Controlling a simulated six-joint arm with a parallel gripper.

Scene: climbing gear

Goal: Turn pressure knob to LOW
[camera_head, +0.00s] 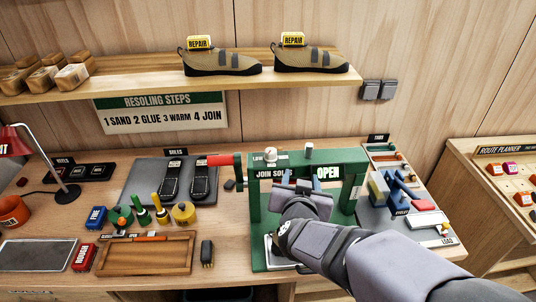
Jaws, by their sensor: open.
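The green press (254,205), labelled "JOIN SOLES" and showing a lit "OPEN" sign (328,172), stands in the middle of the bench. A pale round knob (270,155) sits on its top left; its setting is too small to read. A grey cylinder (309,150) stands on its top to the right. I cannot tell for sure which of these is the pressure knob. My gripper (298,186) is open in front of the upper press, below both, and appears empty. My arm hides much of the press's middle and lower right.
A red-handled lever (222,160) sticks out left of the press. Glue pots, brushes and a wooden tray (145,268) fill the left bench. A grey tray (390,228) with coloured blocks lies right. A shelf (130,84) with shoes hangs above.

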